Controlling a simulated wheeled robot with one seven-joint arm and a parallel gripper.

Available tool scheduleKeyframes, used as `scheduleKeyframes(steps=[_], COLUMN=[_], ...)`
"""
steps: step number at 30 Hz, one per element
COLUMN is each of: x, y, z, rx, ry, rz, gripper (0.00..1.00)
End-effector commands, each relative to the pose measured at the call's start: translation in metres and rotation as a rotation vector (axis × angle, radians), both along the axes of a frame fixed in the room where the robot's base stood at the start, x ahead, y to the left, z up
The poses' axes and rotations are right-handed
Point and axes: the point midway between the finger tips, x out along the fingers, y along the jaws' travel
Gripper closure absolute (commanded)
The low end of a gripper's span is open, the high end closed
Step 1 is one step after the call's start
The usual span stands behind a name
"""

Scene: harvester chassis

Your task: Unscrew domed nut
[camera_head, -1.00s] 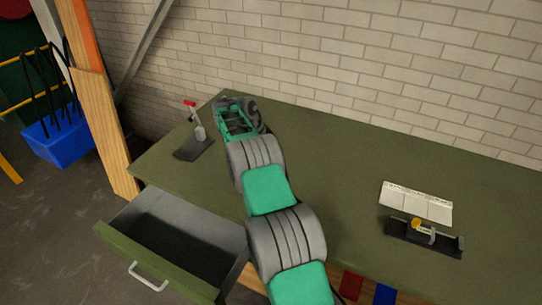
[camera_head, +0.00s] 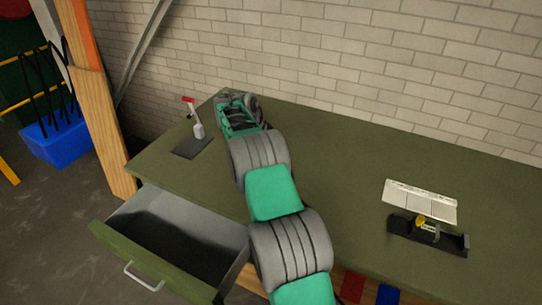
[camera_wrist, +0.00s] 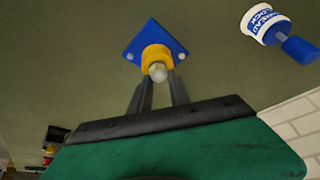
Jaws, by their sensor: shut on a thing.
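The domed nut (camera_wrist: 158,72) is a small pale grey dome in the wrist view. It sits in front of a yellow collar (camera_wrist: 156,55) on a blue diamond-shaped plate (camera_wrist: 166,32) with small pale fasteners at its corners. My gripper (camera_wrist: 160,82) has its two dark fingers on either side of the nut, shut on it, with the tips close to the yellow collar. The nut's contact faces are partly hidden by the fingers. In the head view my arm reaches to the far left of the bench, and it hides the gripper, nut and plate.
A red-handled clamp (camera_head: 196,128) stands on a dark plate left of my wrist. A drawer (camera_head: 168,250) hangs open at the bench front. A black fixture (camera_head: 428,238) lies at right. A blue-and-white round object (camera_wrist: 266,25) shows in the wrist view.

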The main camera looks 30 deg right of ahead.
Motion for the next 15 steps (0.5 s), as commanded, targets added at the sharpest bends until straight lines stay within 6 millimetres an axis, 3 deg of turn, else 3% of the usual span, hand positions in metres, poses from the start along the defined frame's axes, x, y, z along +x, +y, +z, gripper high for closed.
scheduleKeyframes(steps=[15], x=[0.0006], y=[-0.0004], z=[-0.0017], rx=[-0.001], ry=[-0.003], rz=[0.15], gripper=[1.0])
